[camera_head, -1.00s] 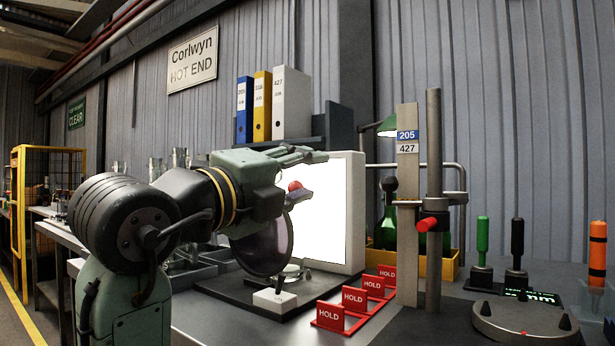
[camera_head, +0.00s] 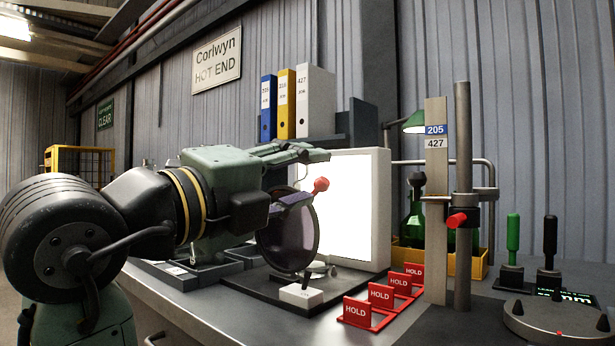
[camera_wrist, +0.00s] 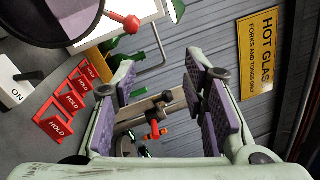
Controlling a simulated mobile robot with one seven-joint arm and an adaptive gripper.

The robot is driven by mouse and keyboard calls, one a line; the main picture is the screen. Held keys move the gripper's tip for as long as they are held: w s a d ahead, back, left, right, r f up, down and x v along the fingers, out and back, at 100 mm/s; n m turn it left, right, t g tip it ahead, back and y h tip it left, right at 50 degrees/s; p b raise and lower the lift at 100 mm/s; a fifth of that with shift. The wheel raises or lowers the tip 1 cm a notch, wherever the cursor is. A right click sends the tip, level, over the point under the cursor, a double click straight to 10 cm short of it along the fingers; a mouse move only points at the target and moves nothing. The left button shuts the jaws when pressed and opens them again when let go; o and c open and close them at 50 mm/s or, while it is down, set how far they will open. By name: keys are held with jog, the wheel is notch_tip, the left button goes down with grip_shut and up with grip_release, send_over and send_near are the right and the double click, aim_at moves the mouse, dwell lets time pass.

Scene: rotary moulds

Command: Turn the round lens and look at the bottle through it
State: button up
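The round dark lens (camera_head: 288,240) stands upright in front of the bright light panel (camera_head: 345,215). Its red knob (camera_head: 320,184) sticks up at its upper right. The lens fills the top left corner of the wrist view (camera_wrist: 45,18), with the knob (camera_wrist: 131,23) outside the left finger. My gripper (camera_head: 316,173) is beside the lens top; its purple-padded fingers are apart and empty in the wrist view (camera_wrist: 162,85). A green bottle (camera_head: 412,228) stands in a yellow bin at the right. The lens hides part of the panel, so I cannot tell whether a bottle stands behind it.
Several red HOLD signs (camera_head: 380,295) stand along the bench front. An upright post (camera_head: 462,200) with a red knob (camera_head: 457,220) stands right of the panel. A round turntable (camera_head: 556,320) and dark-based handles are farther right. Binders (camera_head: 315,103) sit on a shelf above.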

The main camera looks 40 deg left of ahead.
jog(key=shift+s+f, duration=0.1)
jog(key=shift+s, duration=1.1)
jog(key=shift+c, duration=0.4)
